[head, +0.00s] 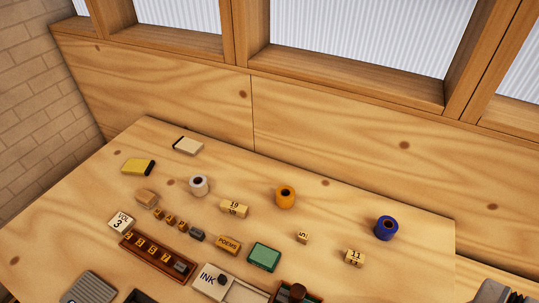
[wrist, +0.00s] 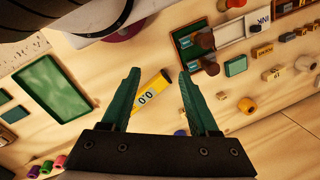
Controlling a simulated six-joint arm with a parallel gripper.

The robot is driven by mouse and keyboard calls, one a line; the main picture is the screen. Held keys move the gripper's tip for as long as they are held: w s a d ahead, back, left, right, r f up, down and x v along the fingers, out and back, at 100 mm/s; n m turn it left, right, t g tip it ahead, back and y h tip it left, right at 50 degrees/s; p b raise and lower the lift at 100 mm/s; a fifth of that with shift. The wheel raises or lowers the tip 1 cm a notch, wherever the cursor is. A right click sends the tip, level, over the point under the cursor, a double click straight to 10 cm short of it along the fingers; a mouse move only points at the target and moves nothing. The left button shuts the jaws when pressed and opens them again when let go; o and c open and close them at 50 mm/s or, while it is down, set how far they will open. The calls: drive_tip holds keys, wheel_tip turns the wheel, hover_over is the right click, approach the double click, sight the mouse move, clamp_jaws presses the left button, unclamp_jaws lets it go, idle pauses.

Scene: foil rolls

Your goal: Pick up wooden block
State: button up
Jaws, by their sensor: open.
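A plain tan wooden block (head: 147,196) lies on the left part of the table in the head view, left of the white roll and near the yellow box. Several other wood-coloured blocks carry print: one marked 19 (head: 234,208), one marked POEMS (head: 228,244) and one marked 11 (head: 355,257). My gripper (wrist: 159,74) shows in the wrist view with its two green fingers spread apart and nothing held. A yellow bar with dark digits (wrist: 152,96) shows between the fingers, beyond them on the table. I cannot make out the plain block in the wrist view.
White (head: 198,185), orange (head: 285,196) and blue (head: 386,228) rolls stand on the table. A wooden tray of number tiles (head: 157,257), a green box (head: 264,257) and an INK box (head: 213,281) lie toward the front. The wood-panelled wall (head: 350,135) bounds the back.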

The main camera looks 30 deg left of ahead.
drive_tip(key=shift+o, duration=0.8)
drive_tip(key=shift+a, duration=0.1)
drive_tip(key=m+y, duration=1)
drive_tip(key=m, duration=0.2)
hover_over(234, 206)
drive_tip(key=d, duration=1)
wheel_tip(234, 206, down, 17)
drive_tip(key=shift+d+r, duration=0.1)
drive_tip(key=shift+r, duration=0.05)
drive_tip(key=x, duration=1.1)
drive_tip(key=shift+a+r, duration=0.2)
drive_tip(key=shift+a, duration=0.3)
clamp_jaws()
